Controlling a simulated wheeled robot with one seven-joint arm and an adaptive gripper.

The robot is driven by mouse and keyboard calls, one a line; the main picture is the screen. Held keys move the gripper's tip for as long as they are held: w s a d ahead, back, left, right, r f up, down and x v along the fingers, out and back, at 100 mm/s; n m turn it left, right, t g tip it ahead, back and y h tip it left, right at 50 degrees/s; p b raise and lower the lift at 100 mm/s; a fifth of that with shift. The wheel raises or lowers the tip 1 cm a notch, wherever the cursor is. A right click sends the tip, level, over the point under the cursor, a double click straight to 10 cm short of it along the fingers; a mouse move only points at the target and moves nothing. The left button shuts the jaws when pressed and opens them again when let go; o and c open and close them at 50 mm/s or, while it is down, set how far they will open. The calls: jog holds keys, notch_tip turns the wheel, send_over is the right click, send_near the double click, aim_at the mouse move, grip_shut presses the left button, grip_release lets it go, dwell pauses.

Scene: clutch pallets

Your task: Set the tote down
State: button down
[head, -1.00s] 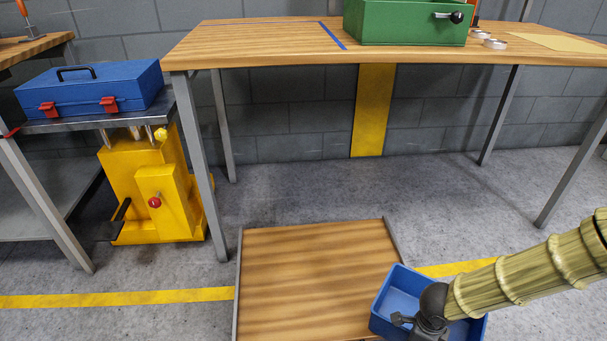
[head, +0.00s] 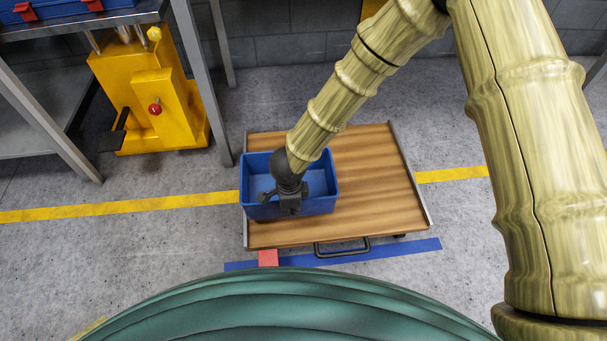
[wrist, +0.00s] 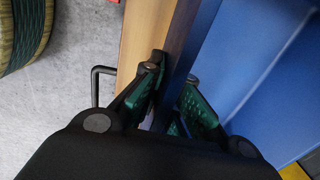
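The blue tote (head: 322,207) is an open, empty-looking box over the left part of a low wooden platform (head: 378,200). Its left side lines up with or slightly overlaps the platform's left edge. My gripper (head: 290,202) is at the tote's near wall. In the wrist view, my gripper (wrist: 172,82) has its green-padded fingers on either side of the tote wall (wrist: 240,70), shut on it. The tote looks upright. I cannot tell whether its bottom touches the platform or hangs just above it.
The platform has metal side rails and a dark handle (head: 342,248) in front. A blue floor strip (head: 400,249) and a red patch (head: 268,258) lie before it. A yellow machine (head: 150,100) stands at the left. The platform's right part is bare.

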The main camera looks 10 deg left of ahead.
jog(key=shift+w+f, duration=0.1)
jog(key=shift+w, duration=0.05)
jog(key=w+d+b, duration=0.2)
jog(key=d, duration=0.2)
jog(key=w+d+f+b, duration=0.1)
jog(key=w+d+b, duration=0.1)
jog(key=w+d, duration=0.1)
jog(key=w+d+b, duration=0.2)
jog(key=d, duration=0.4)
jog(key=shift+w+f, duration=0.25)
notch_tip(320, 180, down, 3)
jog(key=b, duration=0.3)
jog(key=shift+f, duration=0.2)
jog(key=c, duration=2)
grip_release()
jog(key=shift+f, duration=0.1)
jog(key=shift+c, duration=0.2)
jog(key=o, duration=0.4)
notch_tip(320, 180, up, 12)
jog(key=p, duration=0.6)
jog(key=shift+s+d+p, duration=0.15)
jog(key=shift+s+p, duration=0.2)
